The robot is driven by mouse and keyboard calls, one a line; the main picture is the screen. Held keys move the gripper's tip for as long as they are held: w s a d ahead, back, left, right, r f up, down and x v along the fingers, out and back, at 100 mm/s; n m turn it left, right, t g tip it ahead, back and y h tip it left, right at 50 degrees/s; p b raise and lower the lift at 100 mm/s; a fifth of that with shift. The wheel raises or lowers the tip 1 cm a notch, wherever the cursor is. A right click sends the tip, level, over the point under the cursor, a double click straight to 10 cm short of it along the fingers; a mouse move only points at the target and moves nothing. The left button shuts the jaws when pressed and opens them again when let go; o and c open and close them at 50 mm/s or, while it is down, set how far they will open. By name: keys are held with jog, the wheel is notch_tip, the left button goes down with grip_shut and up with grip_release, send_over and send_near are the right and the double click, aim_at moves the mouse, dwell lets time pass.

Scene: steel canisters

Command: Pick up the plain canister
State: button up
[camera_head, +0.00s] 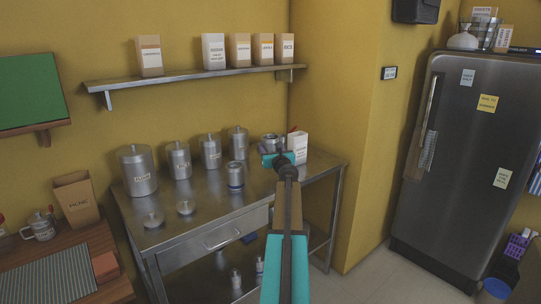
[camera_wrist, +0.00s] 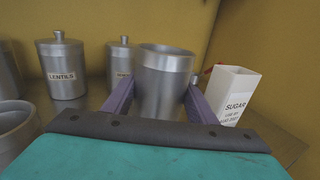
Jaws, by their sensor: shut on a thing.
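The plain canister (camera_wrist: 165,85) is a steel cylinder with an open top and no label on the side I see. In the wrist view it stands upright between the two purple fingers of my gripper (camera_wrist: 158,104), which is shut on it. In the head view its top (camera_head: 269,140) shows behind my teal gripper (camera_head: 277,158), toward the back right of the steel table (camera_head: 215,215). Its lower part is hidden, so I cannot tell whether it touches the table.
The lentils canister (camera_wrist: 62,75) and several other lidded canisters stand to the left. An open canister (camera_head: 236,174) stands nearby, with two loose lids (camera_head: 153,219) (camera_head: 186,208) farther front. A sugar carton (camera_wrist: 233,94) is close on the right. A shelf (camera_head: 190,77) hangs above.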

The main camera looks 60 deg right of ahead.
jog(key=shift+r, duration=1.25)
jog(key=shift+p, duration=0.3)
